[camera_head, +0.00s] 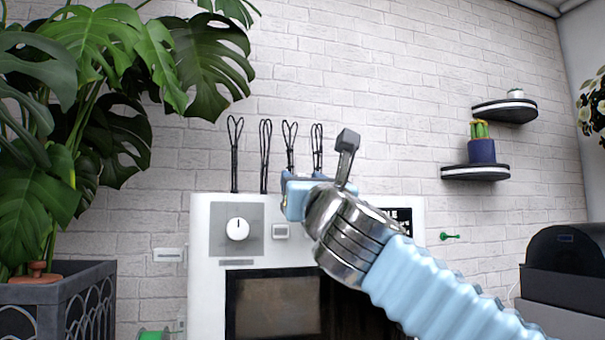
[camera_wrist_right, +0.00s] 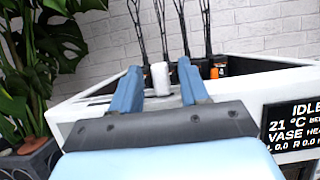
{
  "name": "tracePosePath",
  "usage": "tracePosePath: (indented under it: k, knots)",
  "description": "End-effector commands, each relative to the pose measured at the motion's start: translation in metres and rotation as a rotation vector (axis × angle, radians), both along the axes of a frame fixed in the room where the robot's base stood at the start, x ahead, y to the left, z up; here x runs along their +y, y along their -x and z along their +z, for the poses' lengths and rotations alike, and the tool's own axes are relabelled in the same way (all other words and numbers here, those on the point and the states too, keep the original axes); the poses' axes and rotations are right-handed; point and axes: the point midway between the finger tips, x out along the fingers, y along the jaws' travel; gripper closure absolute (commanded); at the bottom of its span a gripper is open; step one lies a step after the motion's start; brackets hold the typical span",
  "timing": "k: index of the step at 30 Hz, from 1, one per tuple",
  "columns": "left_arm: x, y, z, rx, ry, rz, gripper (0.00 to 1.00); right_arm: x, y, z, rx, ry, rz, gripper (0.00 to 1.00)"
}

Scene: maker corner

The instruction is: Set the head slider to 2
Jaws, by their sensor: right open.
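In the head view the gripper and wrist hide that spot. My left gripper is not in view.
The display (camera_wrist_right: 292,128) reads IDLE, 21 °C, VASE, L 0.0 and R 0.0. Several black twisted stands (camera_head: 235,155) rise behind the machine's top edge. A large leafy plant (camera_head: 85,110) is at left. Wall shelves (camera_head: 476,173) and a black-topped box (camera_head: 565,262) are at right.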

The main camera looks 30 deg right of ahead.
Motion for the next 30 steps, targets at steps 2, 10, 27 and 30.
tracePosePath:
  k: [2, 10, 27, 30]
  knots:
    - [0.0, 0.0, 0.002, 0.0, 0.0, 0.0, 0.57, -0.001, -0.004, 0.003, -0.001, 0.0, -0.001, 0.55]
    - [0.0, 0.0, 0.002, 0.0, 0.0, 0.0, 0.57, -0.001, -0.005, 0.002, 0.0, 0.0, 0.0, 0.55]
    - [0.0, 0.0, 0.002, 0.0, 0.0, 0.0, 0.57, -0.001, -0.005, 0.002, 0.0, 0.0, 0.0, 1.0]
    - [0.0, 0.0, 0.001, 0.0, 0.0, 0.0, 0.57, 0.01, -0.009, 0.001, 0.002, 0.0, 0.005, 1.0]
